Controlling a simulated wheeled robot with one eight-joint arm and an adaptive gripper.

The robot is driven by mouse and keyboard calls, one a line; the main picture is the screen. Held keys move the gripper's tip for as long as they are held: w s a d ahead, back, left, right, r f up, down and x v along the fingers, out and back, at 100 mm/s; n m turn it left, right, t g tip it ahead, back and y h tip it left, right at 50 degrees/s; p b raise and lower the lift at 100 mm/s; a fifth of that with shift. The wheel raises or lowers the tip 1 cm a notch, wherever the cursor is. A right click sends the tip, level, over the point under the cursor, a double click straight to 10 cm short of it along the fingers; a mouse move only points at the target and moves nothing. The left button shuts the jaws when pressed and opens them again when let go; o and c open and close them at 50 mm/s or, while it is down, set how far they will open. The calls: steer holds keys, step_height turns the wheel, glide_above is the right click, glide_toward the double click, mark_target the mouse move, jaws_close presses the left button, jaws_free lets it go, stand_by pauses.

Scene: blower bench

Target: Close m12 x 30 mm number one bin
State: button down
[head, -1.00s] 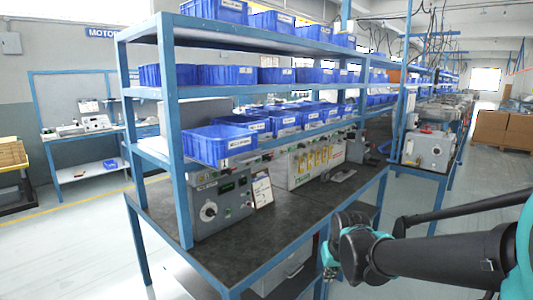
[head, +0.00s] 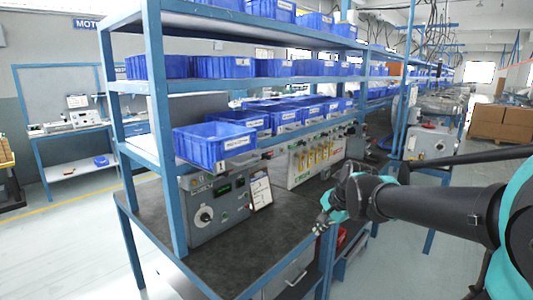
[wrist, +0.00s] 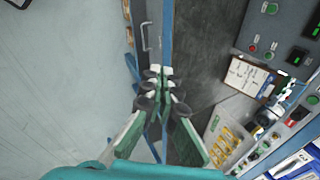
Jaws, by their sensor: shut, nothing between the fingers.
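A blue bin (head: 215,143) stands at the near left end of the lowest bin shelf in the head view. It juts out past the shelf's front edge, further than its neighbours. Its white label is too small to read; a tag with a "1" sits below it. My gripper (head: 322,222) is to the right of and lower than this bin, apart from it, over the bench's front edge. In the wrist view my gripper (wrist: 160,75) has its fingertips together, with nothing between them. I cannot make out the jutting bin in the wrist view.
A grey control box (head: 214,208) and a clipboard (head: 261,193) stand on the dark bench top (head: 262,240) below the shelf. More blue bins (head: 284,116) line the shelf to the right. A blue shelf post (head: 160,130) rises at the left. The aisle floor is clear.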

steer(key=w+a+r+m+y, duration=0.1)
steer(key=w+a+r+m, duration=0.3)
steer(key=r, duration=0.5)
steer(key=w+a+r+m+y, duration=0.2)
steer(key=r+m, duration=0.4)
steer(key=r, duration=0.2)
steer(key=w+a+r+m+y, duration=0.1)
steer(key=w+a+r+m, duration=0.3)
steer(key=r, duration=0.5)
steer(key=w+a+f+m, duration=0.1)
steer(key=w+a+f, duration=0.4)
steer(key=a+f, duration=0.2)
steer(key=shift+w+a+t, duration=0.25)
steer(key=shift+a+t, duration=0.15)
steer(key=w+a, duration=1)
steer(key=a, duration=0.3)
steer(key=shift+w+a, duration=0.3)
